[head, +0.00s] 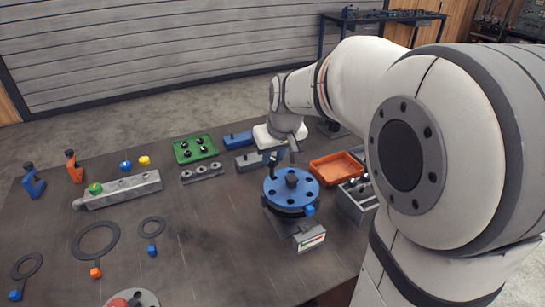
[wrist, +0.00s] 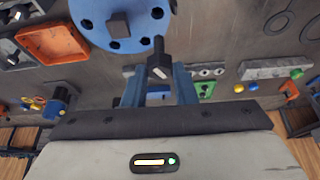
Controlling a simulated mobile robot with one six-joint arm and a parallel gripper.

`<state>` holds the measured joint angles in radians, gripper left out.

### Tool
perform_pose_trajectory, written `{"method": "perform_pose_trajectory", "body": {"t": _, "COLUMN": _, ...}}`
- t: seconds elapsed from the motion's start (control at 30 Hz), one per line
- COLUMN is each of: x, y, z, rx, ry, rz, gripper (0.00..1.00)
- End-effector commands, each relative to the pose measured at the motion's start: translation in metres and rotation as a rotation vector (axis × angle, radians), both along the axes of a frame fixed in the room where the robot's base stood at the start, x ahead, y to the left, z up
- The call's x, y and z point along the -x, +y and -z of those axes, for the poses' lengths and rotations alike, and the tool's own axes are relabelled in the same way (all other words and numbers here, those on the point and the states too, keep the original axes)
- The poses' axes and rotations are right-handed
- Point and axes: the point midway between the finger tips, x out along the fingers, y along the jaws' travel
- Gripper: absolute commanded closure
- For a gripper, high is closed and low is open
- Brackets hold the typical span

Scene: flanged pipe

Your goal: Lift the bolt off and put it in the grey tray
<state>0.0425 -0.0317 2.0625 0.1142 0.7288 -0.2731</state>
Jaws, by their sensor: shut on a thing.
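My gripper (wrist: 160,82) is shut on a dark bolt (wrist: 160,56) in the wrist view, its blue fingers on either side of it. In the head view my gripper (head: 278,158) is over the back left edge of the blue flange (head: 283,201), with the bolt (head: 273,172) below it. The flange also shows in the wrist view (wrist: 92,22), with several dark holes and a dark square block in its middle. I cannot tell whether the bolt is clear of its hole. The grey tray (head: 352,208), with compartments, is right of the flange, partly hidden by my arm.
An orange tray (head: 337,168) lies between the flange and the back edge. A green tray (head: 196,149) and blue blocks stand behind left. Rings and a grey bar (head: 122,190) lie left.

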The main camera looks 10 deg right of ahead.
Motion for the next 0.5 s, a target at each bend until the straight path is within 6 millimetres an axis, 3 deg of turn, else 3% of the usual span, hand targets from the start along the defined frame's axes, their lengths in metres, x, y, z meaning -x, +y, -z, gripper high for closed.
{"method": "perform_pose_trajectory", "body": {"t": 0.5, "x": 0.0, "y": 0.0, "z": -0.026, "rx": 0.0, "ry": -0.003, "rz": 0.0, "gripper": 1.0}}
